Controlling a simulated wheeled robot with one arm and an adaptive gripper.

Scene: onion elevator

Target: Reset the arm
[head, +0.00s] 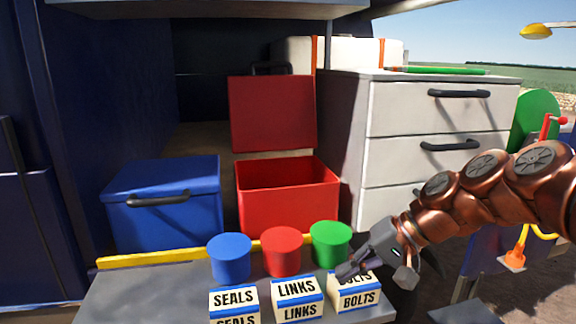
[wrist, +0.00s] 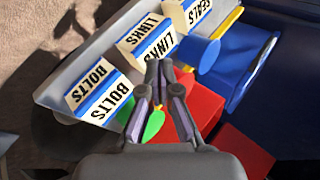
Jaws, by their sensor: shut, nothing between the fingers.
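My arm (head: 480,185) reaches in from the right in the head view. My gripper (head: 346,272) is shut and empty, its fingers pointing down and left. In the head view it overlaps the top of the BOLTS box (head: 358,298), just below the green cylinder (head: 330,236); I cannot tell whether it touches the box. In the wrist view the fingertips (wrist: 159,68) come together in front of the shelf, with the BOLTS box (wrist: 98,93) to their left and the LINKS box (wrist: 148,45) just above. The green cylinder (wrist: 153,125) is mostly hidden behind the fingers.
LINKS (head: 297,300) and SEALS (head: 233,301) boxes stand on the grey shelf (head: 150,300), with red (head: 281,250) and blue (head: 229,256) cylinders behind. Farther back are an open red box (head: 288,200), a closed blue box (head: 163,205) and a white drawer cabinet (head: 435,105).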

